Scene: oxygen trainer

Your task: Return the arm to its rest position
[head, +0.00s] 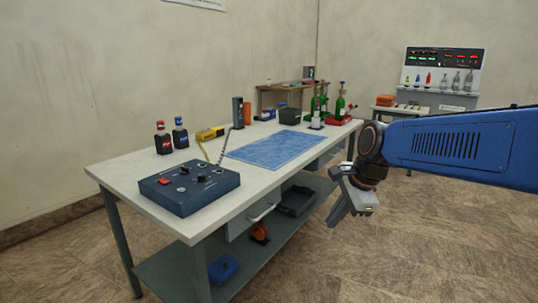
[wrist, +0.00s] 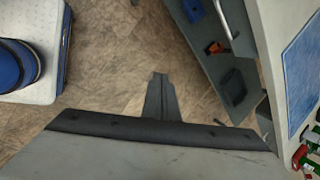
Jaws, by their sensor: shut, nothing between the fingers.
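My blue arm (head: 450,148) reaches in from the right edge of the head view. My gripper (head: 340,212) hangs at its end, pointing down and a little left, in front of the bench's right part and out over the floor. In the wrist view my gripper's fingers (wrist: 160,98) are together, with only floor visible beyond them. The gripper is shut and empty, and it touches nothing that I can see.
The white workbench (head: 130,177) stands left of the gripper, with a blue control box (head: 190,188), a blue mat (head: 268,150) and green bottles (head: 340,106) on top. A panel station (head: 443,70) stands behind. The floor at right (head: 430,250) is clear.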

